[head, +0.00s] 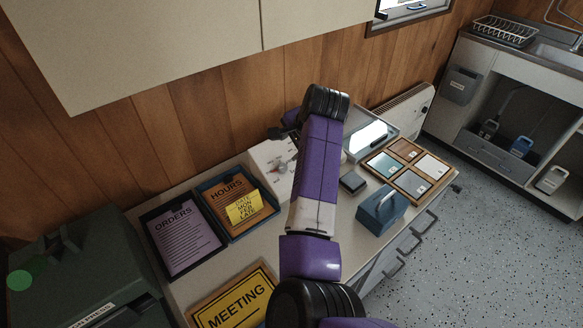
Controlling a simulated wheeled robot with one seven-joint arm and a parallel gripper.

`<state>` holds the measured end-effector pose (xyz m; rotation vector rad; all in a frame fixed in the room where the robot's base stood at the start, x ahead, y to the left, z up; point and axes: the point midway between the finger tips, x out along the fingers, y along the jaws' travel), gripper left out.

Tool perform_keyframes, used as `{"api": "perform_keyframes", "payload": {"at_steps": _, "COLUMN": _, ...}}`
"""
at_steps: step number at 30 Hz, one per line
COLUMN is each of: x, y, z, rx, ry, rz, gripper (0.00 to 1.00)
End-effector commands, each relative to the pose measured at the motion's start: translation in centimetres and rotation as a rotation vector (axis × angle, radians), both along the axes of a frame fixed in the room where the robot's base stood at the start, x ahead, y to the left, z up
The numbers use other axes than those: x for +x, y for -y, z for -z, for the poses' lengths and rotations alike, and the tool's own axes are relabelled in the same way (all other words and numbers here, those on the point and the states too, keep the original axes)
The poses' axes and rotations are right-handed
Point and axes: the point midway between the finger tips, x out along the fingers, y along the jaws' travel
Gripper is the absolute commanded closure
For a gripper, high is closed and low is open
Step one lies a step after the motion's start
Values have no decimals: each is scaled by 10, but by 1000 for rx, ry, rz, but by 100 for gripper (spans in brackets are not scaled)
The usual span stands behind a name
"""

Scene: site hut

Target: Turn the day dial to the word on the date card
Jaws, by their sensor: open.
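A white panel (258,155) with a round dial (279,168) stands on the counter against the wood wall. The dial has a red mark; its words are too small to read, and my arm hides the panel's right part. A yellow card (244,207) lies over the HOURS sheet, with several short lines; one looks like MON, but the print is unclear. I cannot tell for sure that it is the date card. My gripper (279,133) shows only partly, as a dark end left of my purple wrist, above the panel. It is open, and its fingertips are mostly hidden.
Trays with an ORDERS sheet (178,235) and an HOURS sheet (226,196) lie left of my arm. A yellow MEETING sign (233,303) is in front. A blue toolbox-like thing (381,211), a black block (353,182) and a sample tray (428,190) stand right. A cupboard (170,40) hangs above.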

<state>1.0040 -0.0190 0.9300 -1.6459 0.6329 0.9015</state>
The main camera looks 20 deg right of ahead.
Motion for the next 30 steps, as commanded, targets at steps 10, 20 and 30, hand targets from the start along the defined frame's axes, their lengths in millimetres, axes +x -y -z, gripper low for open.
{"api": "perform_keyframes", "payload": {"at_steps": 10, "x": -18, "y": -14, "z": 27, "rx": 89, "ry": -125, "rz": 52, "gripper": 51}}
{"api": "perform_keyframes", "payload": {"at_steps": 20, "x": 5, "y": -18, "z": 70, "rx": 87, "ry": -122, "rz": 52, "gripper": 51}}
{"api": "perform_keyframes", "payload": {"at_steps": 30, "x": 14, "y": -20, "z": 85, "rx": 85, "ry": -120, "rz": 51, "gripper": 51}}
